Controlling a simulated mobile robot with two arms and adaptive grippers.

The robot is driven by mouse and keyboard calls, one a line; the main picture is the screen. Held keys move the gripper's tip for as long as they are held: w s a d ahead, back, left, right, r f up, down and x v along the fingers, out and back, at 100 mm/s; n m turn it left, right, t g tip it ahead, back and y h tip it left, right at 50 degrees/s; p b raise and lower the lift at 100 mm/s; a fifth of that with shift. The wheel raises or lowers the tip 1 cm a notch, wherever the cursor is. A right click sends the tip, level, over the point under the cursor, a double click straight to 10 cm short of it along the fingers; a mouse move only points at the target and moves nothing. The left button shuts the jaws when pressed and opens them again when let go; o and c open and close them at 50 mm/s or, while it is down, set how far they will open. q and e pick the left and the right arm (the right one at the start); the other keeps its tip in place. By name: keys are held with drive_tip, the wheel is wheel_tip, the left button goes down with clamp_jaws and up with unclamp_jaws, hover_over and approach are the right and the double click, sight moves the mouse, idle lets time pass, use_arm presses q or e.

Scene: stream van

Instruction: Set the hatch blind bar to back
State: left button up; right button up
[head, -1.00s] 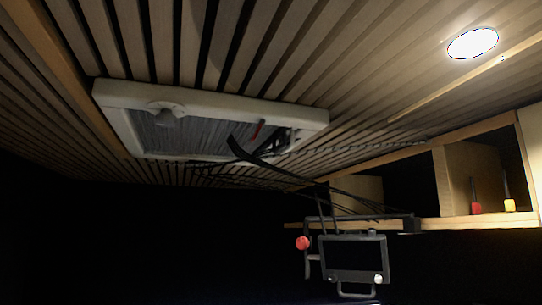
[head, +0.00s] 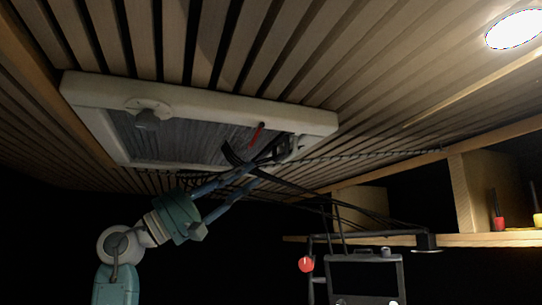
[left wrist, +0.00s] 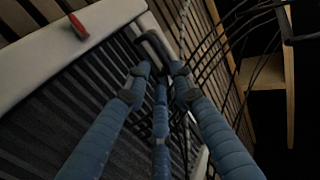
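The hatch (head: 85,88) is a pale rectangular frame in the slatted ceiling, with a grey pleated blind (head: 185,140) across most of its opening. A small red tab (head: 256,135) shows near the frame's right part, and also in the left wrist view (left wrist: 78,27). The blind bar cannot be clearly told apart; the hatch's right end is dark and cluttered. My left gripper (head: 258,168) reaches up to that end with its blue fingers spread. In the left wrist view its fingertips (left wrist: 160,72) are apart near a dark curved piece (left wrist: 154,44); contact is unclear. My right gripper is not in view.
Black cables (head: 330,192) hang close to the left gripper and run right. A dark framed device (head: 365,275) with a red knob (head: 306,264) is below. Wooden shelves (head: 475,190) stand at the right. A round lamp (head: 515,29) is lit in the ceiling.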

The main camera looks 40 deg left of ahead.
sight(278, 157)
use_arm(q)
drive_tip(key=p+x, duration=0.3)
drive_tip(key=x, duration=0.5)
drive_tip(key=shift+c, duration=0.5)
clamp_jaws()
